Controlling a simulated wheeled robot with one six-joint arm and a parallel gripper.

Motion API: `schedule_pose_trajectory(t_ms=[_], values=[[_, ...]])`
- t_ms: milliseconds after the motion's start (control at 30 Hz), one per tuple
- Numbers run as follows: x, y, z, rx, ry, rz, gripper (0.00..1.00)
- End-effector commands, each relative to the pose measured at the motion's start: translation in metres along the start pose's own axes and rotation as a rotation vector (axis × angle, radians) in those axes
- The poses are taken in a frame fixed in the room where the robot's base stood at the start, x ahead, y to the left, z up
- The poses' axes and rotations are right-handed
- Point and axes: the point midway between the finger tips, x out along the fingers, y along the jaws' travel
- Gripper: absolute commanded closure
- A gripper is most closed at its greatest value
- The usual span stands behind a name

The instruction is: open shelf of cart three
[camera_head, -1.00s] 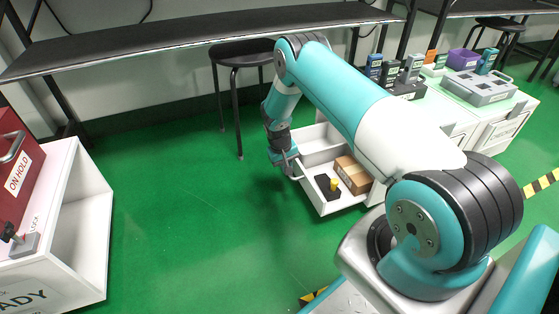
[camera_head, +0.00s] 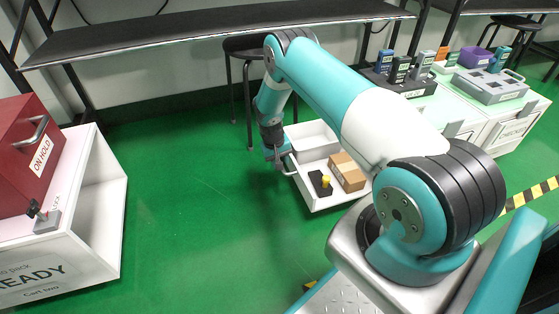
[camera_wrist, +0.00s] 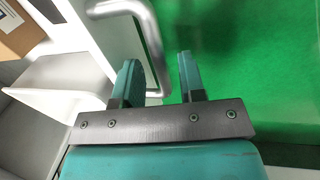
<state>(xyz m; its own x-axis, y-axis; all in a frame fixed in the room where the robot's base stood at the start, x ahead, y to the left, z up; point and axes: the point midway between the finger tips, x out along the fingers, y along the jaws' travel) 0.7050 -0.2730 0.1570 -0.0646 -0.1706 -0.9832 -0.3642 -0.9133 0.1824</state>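The white pull-out shelf (camera_head: 318,202) stands drawn out from a white cart, with its inside showing. Its front has a silver bar handle (camera_wrist: 146,22), which shows large in the wrist view. My gripper (camera_head: 280,158) is low at the shelf's front, by the handle. In the wrist view my gripper (camera_wrist: 158,80) has its two teal fingers apart, with the handle's bar running between them and a gap by the right finger. Whether a finger touches the bar is unclear. My arm hides part of the cart, and no cart number is readable on it.
A brown box (camera_head: 347,172) and a black block with a yellow top (camera_head: 321,184) lie in the shelf. Handheld testers (camera_head: 400,68) stand on the cart top. A white cart with a red case (camera_head: 28,155) is at left. Green floor (camera_head: 190,210) between is clear.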

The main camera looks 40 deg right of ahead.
Motion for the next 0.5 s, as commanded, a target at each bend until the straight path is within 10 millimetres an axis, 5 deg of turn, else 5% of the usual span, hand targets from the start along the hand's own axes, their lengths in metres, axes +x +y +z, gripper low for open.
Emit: schedule_pose_trajectory(t_ms=[333,500], values=[[-0.004,0.000,0.001,-0.001,-0.002,0.000,0.60],[-0.030,0.001,0.000,-0.002,0.000,0.000,0.60]])
